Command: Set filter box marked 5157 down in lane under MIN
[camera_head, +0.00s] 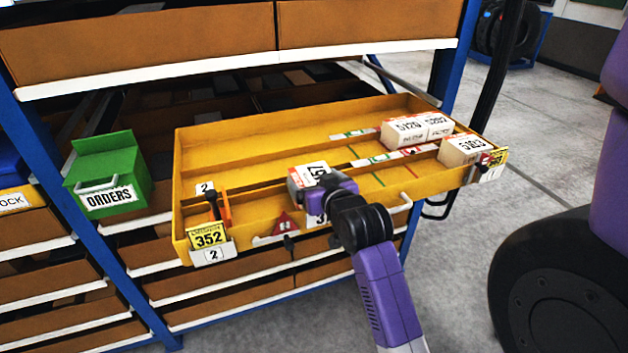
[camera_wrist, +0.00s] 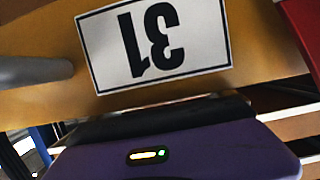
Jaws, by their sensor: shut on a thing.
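A white box (camera_head: 302,177) with a partly hidden number beginning 51 is at my gripper (camera_head: 322,188), over the middle of the yellow drawer (camera_head: 250,130). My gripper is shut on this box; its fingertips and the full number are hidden. Whether the box touches the drawer floor, I cannot tell. Label strips with green and red marks lie at the back lane (camera_head: 355,134) and front lane (camera_head: 408,153); the word MIN is too small to read. The wrist view shows my purple gripper body and an upside-down plate reading 31 (camera_wrist: 155,45) on the drawer front.
White boxes (camera_head: 418,129) stand in the back right lane, another (camera_head: 463,150) in the front right. A yellow 352 tag (camera_head: 208,235) and a red piece (camera_head: 284,225) are at the left front. A green ORDERS bin (camera_head: 108,172) hangs left. Floor between strips looks clear.

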